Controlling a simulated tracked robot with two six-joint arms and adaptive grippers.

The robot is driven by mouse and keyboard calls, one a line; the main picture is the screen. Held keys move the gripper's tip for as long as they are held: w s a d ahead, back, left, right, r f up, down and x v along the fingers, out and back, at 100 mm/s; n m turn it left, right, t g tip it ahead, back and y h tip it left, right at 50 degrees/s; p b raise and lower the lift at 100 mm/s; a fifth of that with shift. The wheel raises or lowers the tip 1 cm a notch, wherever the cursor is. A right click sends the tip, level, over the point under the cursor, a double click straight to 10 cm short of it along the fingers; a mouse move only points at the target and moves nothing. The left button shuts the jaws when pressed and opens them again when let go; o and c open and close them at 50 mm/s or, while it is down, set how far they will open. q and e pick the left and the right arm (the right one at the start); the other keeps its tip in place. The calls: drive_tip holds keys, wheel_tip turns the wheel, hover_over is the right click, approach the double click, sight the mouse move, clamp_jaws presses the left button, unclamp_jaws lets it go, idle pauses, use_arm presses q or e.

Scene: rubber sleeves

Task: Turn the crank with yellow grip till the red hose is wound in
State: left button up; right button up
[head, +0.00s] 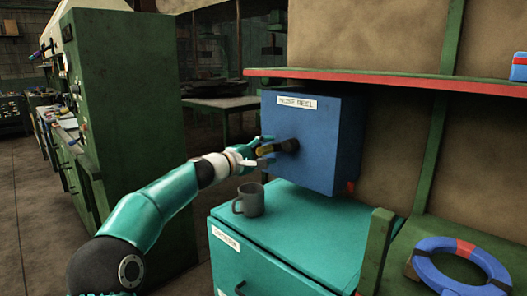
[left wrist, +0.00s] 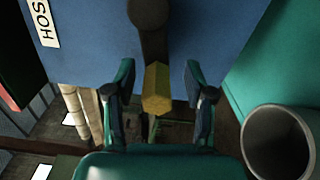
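The blue hose reel box (head: 312,150) is labelled "HOSE REEL" and hangs above the teal cabinet top. Its dark crank arm (head: 289,146) is on the front face, with the yellow grip (head: 262,150) sticking out towards my left gripper (head: 262,154). In the left wrist view the yellow grip (left wrist: 156,90) lies between the two fingers of my left gripper (left wrist: 160,92), with a gap on each side. The fingers are open. A small red end (head: 350,187), perhaps the red hose, shows below the box's right side. My right gripper is not in view.
A grey mug (head: 249,200) stands on the teal cabinet (head: 320,232) below my left gripper; the mug also shows in the left wrist view (left wrist: 278,143). A red-edged shelf (head: 400,84) runs above the box. A blue and red ring (head: 440,274) is at the lower right.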

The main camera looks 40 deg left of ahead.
use_arm(q)
drive_tip(key=shift+s, duration=0.1)
drive_tip(key=shift+s+a, duration=0.2)
drive_tip(key=shift+s, duration=0.35)
drive_tip(key=s+a, duration=0.1)
drive_tip(key=s, duration=0.9)
drive_tip(key=shift+s, duration=0.4)
drive_tip(key=shift+a, duration=0.1)
